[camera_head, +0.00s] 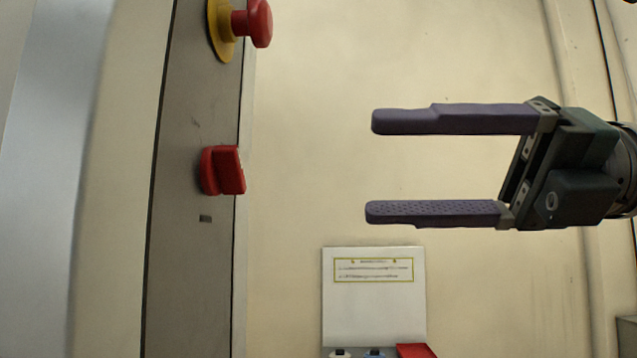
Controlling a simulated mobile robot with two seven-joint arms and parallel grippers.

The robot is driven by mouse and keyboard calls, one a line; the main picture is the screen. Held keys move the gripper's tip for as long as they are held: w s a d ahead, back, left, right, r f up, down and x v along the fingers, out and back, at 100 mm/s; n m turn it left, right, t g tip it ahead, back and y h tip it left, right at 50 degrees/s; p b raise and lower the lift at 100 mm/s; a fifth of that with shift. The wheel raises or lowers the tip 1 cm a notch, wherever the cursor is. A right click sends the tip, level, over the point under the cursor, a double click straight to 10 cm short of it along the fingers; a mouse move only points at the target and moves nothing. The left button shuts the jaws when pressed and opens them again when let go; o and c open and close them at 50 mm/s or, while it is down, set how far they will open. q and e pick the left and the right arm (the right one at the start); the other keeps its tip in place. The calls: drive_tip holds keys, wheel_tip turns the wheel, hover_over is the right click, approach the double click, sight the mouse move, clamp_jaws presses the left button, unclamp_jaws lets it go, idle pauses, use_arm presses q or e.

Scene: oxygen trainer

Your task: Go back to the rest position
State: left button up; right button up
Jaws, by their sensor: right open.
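My right gripper (372,167) comes in from the right side of the head view. Its two dark purple fingers point left and stand wide apart. Nothing is between them. The fingertips are apart from the grey panel and its red knob, with a stretch of the cream wall showing between in the picture. My left gripper is not in view.
A tall grey panel (190,270) on the left carries a red rotary knob (224,170) and a red mushroom button (258,22) on a yellow base. A white board (373,310) with a yellow-framed label (373,270) stands at the bottom. The cream wall (300,120) looks clear.

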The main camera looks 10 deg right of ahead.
idle(0.3)
drive_tip(key=w+d+m+t+h, duration=0.25)
drive_tip(key=w+m+t, duration=0.35)
drive_tip(key=m+t, duration=1)
drive_tip(key=d+f+m+g+h, duration=0.2)
drive_tip(key=d+f+m+h, duration=0.1)
drive_tip(key=f+m+h, duration=0.5)
drive_tip(key=d+f+m+g+h, duration=0.25)
drive_tip(key=f+m+h, duration=0.35)
drive_tip(key=f+m, duration=0.35)
drive_tip(key=s+a+f+m+g, duration=0.1)
drive_tip(key=s+f+m+g, duration=0.2)
drive_tip(key=s+f+g, duration=0.55)
drive_tip(key=s+a+f+m+g, duration=0.1)
drive_tip(key=s+f+m+g, duration=0.3)
drive_tip(key=s+f, duration=0.9)
wheel_tip(320, 180, up, 42)
drive_tip(key=s+p, duration=0.1)
drive_tip(key=p, duration=3.8)
drive_tip(key=shift+s+f+h, duration=0.2)
drive_tip(key=shift+s+h, duration=0.15)
drive_tip(key=shift+s, duration=0.05)
